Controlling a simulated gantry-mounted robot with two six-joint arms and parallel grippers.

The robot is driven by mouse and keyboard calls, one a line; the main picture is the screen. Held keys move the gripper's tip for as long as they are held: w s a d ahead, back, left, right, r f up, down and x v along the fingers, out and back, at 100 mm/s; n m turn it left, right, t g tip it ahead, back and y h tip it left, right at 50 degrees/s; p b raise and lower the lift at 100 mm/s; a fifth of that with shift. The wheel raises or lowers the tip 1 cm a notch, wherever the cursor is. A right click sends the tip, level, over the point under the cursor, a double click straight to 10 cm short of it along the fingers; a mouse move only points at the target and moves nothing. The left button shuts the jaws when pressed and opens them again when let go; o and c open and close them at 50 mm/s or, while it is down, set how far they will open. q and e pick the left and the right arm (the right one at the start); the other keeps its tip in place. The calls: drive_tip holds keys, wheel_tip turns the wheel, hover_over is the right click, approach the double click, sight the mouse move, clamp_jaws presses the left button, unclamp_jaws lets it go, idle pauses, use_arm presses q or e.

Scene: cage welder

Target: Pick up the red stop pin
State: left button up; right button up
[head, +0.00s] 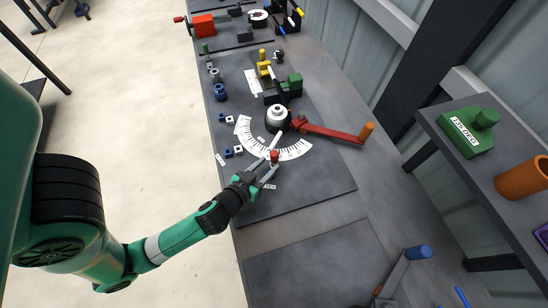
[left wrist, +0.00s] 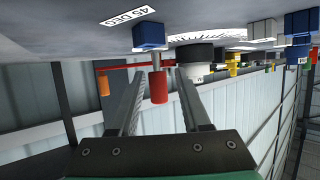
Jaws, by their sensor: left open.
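The red stop pin (head: 275,155) stands at the white graduated arc on the dark bench plate, its red head upright. In the left wrist view, which looks inverted, the red pin (left wrist: 158,88) with its grey shank shows between the two fingers. My left gripper (head: 268,162) is open, with its fingers around the pin; I cannot tell whether either finger touches it. The fingers also show in the left wrist view (left wrist: 160,78). My right gripper is in neither view.
The white arc scale (head: 243,126) surrounds a round pivot (head: 277,117) with a red arm (head: 335,132) ending in an orange handle. Small blue blocks (head: 228,153) lie left of the arc. A green block (head: 470,132) sits on the right shelf. The front plate (head: 310,265) has free room.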

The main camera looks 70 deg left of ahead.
sight(274, 161)
use_arm(q)
drive_tip(key=x, duration=0.4)
drive_tip(key=shift+w+d+f, duration=0.1)
drive_tip(key=shift+w+f, duration=0.15)
drive_tip(key=shift+f, duration=0.05)
drive_tip(key=shift+c, duration=0.3)
clamp_jaws()
drive_tip(key=shift+r, duration=0.15)
